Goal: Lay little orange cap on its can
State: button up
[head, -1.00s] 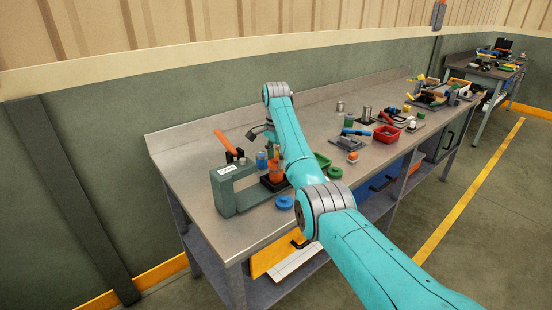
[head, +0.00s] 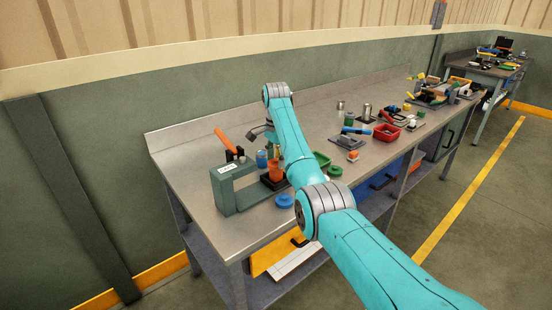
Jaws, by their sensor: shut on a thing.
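An orange can (head: 276,172) stands on a black base on the near left part of the bench, partly hidden by my teal arm. My gripper (head: 266,136) is above and just behind this can, pointing down beside my forearm. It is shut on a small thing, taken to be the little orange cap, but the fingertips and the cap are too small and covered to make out. I cannot tell whether the cap touches the can. A blue can (head: 262,159) stands just left of the orange one.
A blue disc (head: 284,201) and a green disc (head: 335,171) lie near the front edge.

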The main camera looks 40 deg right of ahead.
jog(key=o, duration=1)
